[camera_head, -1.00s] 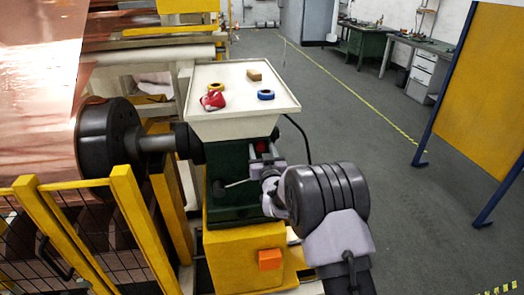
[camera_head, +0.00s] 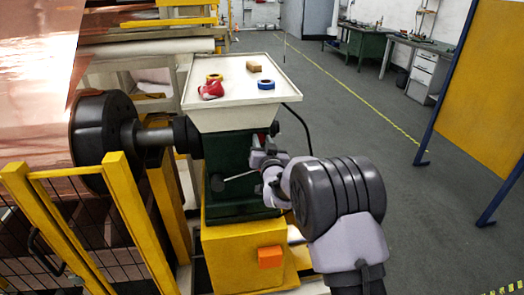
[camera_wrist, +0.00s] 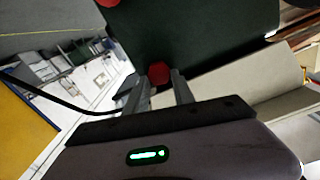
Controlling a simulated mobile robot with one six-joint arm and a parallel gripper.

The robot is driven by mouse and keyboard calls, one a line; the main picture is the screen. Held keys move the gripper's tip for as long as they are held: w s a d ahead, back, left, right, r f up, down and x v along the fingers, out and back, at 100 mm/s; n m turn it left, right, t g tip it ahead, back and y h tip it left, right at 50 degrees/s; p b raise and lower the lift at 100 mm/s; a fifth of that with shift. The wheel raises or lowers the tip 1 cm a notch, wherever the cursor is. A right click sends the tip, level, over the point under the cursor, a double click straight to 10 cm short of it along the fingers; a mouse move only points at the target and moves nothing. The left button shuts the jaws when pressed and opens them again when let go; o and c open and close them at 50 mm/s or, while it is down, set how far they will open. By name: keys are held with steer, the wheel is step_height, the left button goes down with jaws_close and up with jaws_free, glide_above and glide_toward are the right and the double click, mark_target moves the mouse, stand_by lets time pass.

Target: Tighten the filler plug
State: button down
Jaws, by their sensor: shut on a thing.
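The filler plug (camera_wrist: 158,72) is a small red knob against the dark green gearbox housing (camera_wrist: 195,35) in the wrist view. My gripper (camera_wrist: 158,85) has its two grey fingers on either side of the plug, shut on it. In the head view, my gripper (camera_head: 262,155) is at the right side of the green housing (camera_head: 228,160), below the tray. The plug is mostly hidden there by my gripper and wrist. How far the plug is seated cannot be told.
A yellow fence (camera_head: 128,210) stands left. A black cable (camera_head: 302,125) hangs behind. Floor to the right is clear.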

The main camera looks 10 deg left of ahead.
steer(key=m+b, duration=0.1)
steer(key=b, duration=0.1)
steer(key=m+b, duration=0.1)
steer(key=b, duration=0.1)
steer(key=shift+d+f, duration=0.1)
steer(key=shift+f, duration=0.2)
steer(key=shift+r+m+b, duration=0.1)
steer(key=shift+m+b, duration=0.6)
steer(key=shift+b, duration=0.3)
steer(key=shift+r, duration=0.15)
steer(key=c, duration=1.1)
jaws_free()
steer(key=shift+o, duration=0.2)
steer(key=p+v, duration=0.1)
steer(key=v, duration=1.6)
steer(key=shift+s, duration=0.25)
